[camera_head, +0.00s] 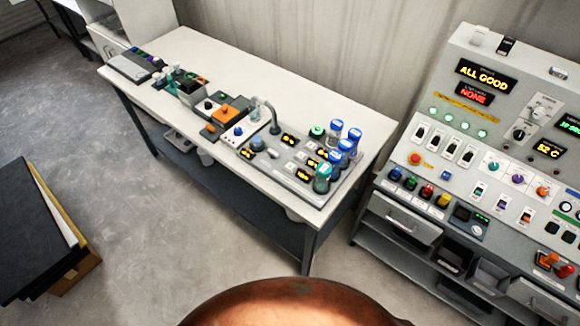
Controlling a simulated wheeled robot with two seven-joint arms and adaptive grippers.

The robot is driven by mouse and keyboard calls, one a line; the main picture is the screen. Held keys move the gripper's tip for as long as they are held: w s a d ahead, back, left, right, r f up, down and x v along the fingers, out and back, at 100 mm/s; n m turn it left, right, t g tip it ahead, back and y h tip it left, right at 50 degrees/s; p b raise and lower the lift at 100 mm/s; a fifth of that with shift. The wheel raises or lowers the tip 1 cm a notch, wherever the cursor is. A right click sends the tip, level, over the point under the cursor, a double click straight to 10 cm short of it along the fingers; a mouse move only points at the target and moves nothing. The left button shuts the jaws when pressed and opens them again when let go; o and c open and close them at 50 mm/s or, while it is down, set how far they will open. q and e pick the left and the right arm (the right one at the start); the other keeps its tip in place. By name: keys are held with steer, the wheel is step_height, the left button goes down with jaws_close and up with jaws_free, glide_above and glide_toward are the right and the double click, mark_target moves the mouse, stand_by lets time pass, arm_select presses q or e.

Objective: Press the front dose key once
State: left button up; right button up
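A grey dosing-like panel (286,167) lies on the near end of the white table, with small amber displays, pale square keys and several blue-capped and green-capped bottles (344,147) on it. The keys are too small to read, so I cannot tell which one is the front dose key. A large control console (455,140) stands at the right, with many buttons, switches and lit displays, among them "ALL GOOD" (484,77) and "NONE" (473,94). Neither of my grippers is in view.
The white table (210,62) also bears a grey and orange device (229,112) and a dark keypad-like box (134,66). A dark panel and wooden box (45,230) stand on the floor at left. The grey floor (160,220) between is clear.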

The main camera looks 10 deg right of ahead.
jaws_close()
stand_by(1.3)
